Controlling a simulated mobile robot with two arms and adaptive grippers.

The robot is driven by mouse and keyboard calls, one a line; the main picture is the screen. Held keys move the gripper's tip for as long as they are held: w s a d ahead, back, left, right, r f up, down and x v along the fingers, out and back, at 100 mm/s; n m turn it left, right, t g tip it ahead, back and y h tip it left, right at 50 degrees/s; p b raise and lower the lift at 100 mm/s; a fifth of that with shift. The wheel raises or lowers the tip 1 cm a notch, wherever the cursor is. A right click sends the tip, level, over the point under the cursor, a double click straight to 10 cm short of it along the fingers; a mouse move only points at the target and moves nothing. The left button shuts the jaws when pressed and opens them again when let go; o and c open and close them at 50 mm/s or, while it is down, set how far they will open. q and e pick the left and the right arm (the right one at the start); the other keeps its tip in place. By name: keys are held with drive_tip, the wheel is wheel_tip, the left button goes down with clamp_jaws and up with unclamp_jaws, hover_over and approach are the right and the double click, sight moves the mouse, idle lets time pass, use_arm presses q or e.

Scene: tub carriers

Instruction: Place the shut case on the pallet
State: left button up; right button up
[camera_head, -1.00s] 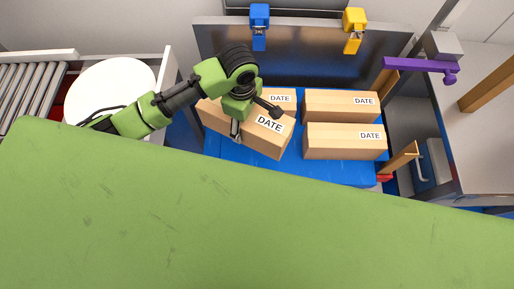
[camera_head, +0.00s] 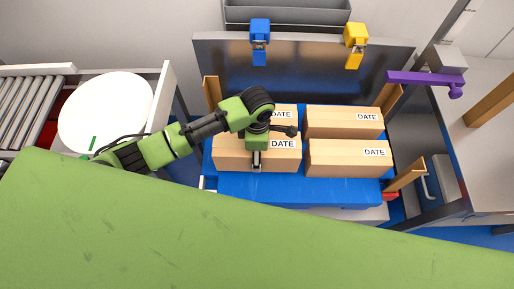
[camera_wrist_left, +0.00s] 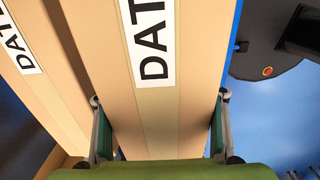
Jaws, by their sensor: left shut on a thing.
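My left gripper (camera_head: 257,160) is shut on a brown cardboard case (camera_head: 230,156) with a DATE label. The case is at the front left of the blue pallet (camera_head: 290,190), in line with the other cases. In the left wrist view the two fingers (camera_wrist_left: 160,130) straddle the held case (camera_wrist_left: 150,105), one on each side. Whether its underside touches the pallet is hidden. Another case (camera_wrist_left: 55,60) lies close beside it there. My right gripper is not in view.
Two cases stand at the right, a rear one (camera_head: 340,122) and a front one (camera_head: 345,160). A dark panel (camera_head: 305,75) with blue (camera_head: 260,40) and yellow (camera_head: 355,42) clamps rises behind. Brown posts flank the pallet. A white disc (camera_head: 105,112) and rollers (camera_head: 28,105) are at left.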

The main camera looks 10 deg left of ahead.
use_arm(q)
wheel_tip(320, 180, down, 3)
drive_tip(key=shift+w+r, duration=0.1)
drive_tip(key=shift+r, duration=0.1)
drive_tip(key=shift+d+f+b, duration=0.1)
drive_tip(key=shift+f+b, duration=0.2)
drive_tip(key=shift+f, duration=0.2)
drive_tip(key=o, duration=2.1)
drive_tip(key=shift+f, duration=0.15)
drive_tip(key=shift+o, duration=0.2)
